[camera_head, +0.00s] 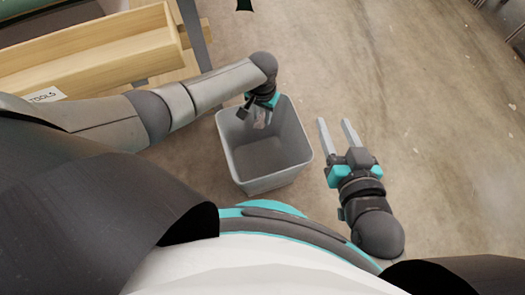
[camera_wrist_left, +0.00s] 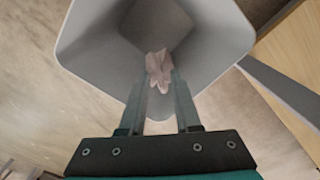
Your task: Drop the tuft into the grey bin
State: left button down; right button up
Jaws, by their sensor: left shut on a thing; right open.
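The grey bin (camera_head: 286,172) stands on the floor in the middle of the head view, its open top facing up. My left gripper (camera_head: 260,120) is over the bin's far left part, pointing down. It is shut on a small pale pinkish tuft (camera_wrist_left: 159,70), which shows between the fingertips in the left wrist view. Behind the tuft, the left wrist view shows the bin's inside and rim (camera_wrist_left: 72,40). In the head view the tuft is too small to make out clearly. My right gripper (camera_head: 337,122) is open and empty, to the right of the bin.
A wooden tray (camera_head: 100,62) with a "TOOLS" label (camera_head: 46,95) is at the upper left, beyond my left arm. A grey post (camera_head: 194,35) stands near its right end. The concrete floor (camera_head: 440,120) at the right is clear.

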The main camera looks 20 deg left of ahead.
dwell(0.3)
pick_arm(q)
jog(key=c, duration=0.5)
grip_release()
jog(key=shift+r, duration=0.1)
